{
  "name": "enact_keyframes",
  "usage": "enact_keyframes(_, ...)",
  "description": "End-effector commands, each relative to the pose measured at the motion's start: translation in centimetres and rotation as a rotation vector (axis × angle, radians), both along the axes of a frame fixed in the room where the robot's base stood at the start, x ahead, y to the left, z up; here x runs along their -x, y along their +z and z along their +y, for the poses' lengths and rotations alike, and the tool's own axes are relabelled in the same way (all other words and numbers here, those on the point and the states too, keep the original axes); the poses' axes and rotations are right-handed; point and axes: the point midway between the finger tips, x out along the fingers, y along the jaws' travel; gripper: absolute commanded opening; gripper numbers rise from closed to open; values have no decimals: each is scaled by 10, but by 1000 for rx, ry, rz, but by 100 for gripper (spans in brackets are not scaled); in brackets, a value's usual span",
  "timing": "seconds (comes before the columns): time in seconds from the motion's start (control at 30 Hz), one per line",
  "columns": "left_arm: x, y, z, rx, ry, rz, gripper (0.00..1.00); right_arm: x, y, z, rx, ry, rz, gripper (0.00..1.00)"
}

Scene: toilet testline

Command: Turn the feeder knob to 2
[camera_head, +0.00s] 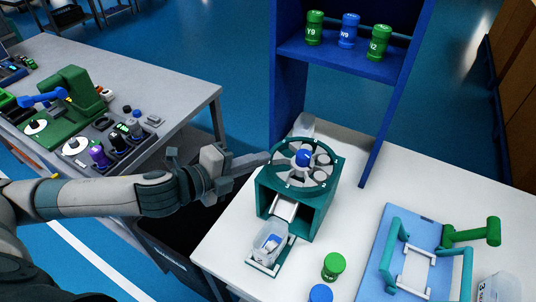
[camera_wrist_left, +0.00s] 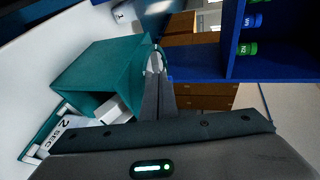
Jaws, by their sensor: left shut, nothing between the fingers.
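The feeder (camera_head: 290,205) is a teal box on the white table, with a round spoked wheel on top and a blue knob (camera_head: 303,157) at its centre. In the left wrist view the teal box (camera_wrist_left: 100,75) lies left of the fingers. My left gripper (camera_head: 268,159) reaches in from the left, shut and empty, its fingertips at the left rim of the wheel, short of the knob. In the left wrist view the closed fingertips (camera_wrist_left: 156,60) hide part of the wheel. I cannot read the knob's setting. My right gripper is not in view.
A clear bin (camera_head: 270,243) sits at the feeder's front outlet. A green jar (camera_head: 333,266) and a blue jar (camera_head: 320,293) stand nearby. A blue shelf (camera_head: 345,60) with three jars rises behind. A blue board (camera_head: 375,275) with a frame lies right, beside a green hammer-shaped object (camera_head: 470,233).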

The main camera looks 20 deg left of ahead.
Motion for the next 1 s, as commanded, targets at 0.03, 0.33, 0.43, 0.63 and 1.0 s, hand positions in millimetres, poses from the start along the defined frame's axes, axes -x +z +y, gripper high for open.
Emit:
enact_keyframes(0.03, -3, 1, -2, 1, 0, -1, 0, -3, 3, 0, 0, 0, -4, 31)
enact_keyframes(0.33, -34, -9, -22, 2, -1, 0, 0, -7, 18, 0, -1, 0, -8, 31)
enact_keyframes(0.43, -47, -14, -30, 1, 0, -1, 0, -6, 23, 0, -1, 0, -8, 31)
enact_keyframes(0.63, -67, -22, -43, 0, 0, -1, 0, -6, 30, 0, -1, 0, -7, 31)
enact_keyframes(1.0, -76, -28, -48, -1, -1, 0, 0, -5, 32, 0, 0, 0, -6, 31)
